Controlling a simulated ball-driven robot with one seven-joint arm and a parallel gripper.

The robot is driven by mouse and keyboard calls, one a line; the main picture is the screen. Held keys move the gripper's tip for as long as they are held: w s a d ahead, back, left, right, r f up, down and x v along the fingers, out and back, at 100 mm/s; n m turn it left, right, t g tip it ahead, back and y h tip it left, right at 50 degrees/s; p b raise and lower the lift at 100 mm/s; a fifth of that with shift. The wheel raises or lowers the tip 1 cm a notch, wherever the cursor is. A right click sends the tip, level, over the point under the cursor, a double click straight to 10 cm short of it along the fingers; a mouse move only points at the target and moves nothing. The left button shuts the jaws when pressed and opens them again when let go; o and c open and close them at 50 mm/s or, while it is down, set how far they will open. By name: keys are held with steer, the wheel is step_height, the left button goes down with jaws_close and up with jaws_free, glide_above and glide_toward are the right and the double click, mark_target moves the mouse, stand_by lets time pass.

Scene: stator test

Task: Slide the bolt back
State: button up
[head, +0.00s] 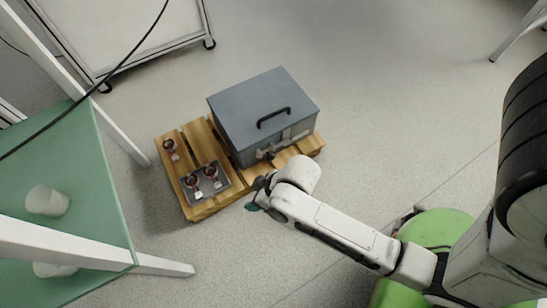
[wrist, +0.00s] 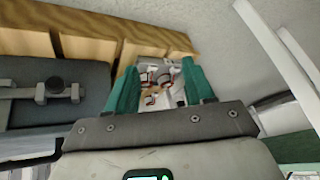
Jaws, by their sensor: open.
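A grey box (head: 255,105) with a black handle on its lid sits on a wooden pallet (head: 202,132). A metal bolt (head: 270,152) lies across the box's front side; it also shows in the wrist view (wrist: 58,90) at the left, against the box wall. My gripper (head: 256,194) is just in front of the pallet's front edge, near the bolt and apart from it. In the wrist view my gripper (wrist: 160,76) has its two green fingers spread with no object held between them. My wrist covers part of the front area in the head view.
A grey tray (head: 222,180) with small red-and-white parts (head: 192,180) lies on the pallet left of the box; another part (head: 170,146) stands behind it.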

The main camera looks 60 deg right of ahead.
steer(key=w+a+f+m+t, duration=0.1)
steer(key=w+a+f+t, duration=0.2)
steer(key=w+f+t, duration=0.15)
steer(key=m+t+h+p, duration=0.2)
steer(key=m+t+h, duration=0.5)
steer(key=h, duration=0.4)
glide_toward(272, 159)
steer(key=shift+m+g, duration=0.3)
steer(key=shift+g, duration=0.45)
steer(key=x, duration=0.3)
steer(key=b+x, duration=0.1)
steer(key=x, duration=0.2)
steer(key=r+b+x, duration=0.1)
steer(key=x, duration=0.2)
steer(key=shift+w, duration=0.2)
jaws_close()
steer(key=shift+a, duration=0.1)
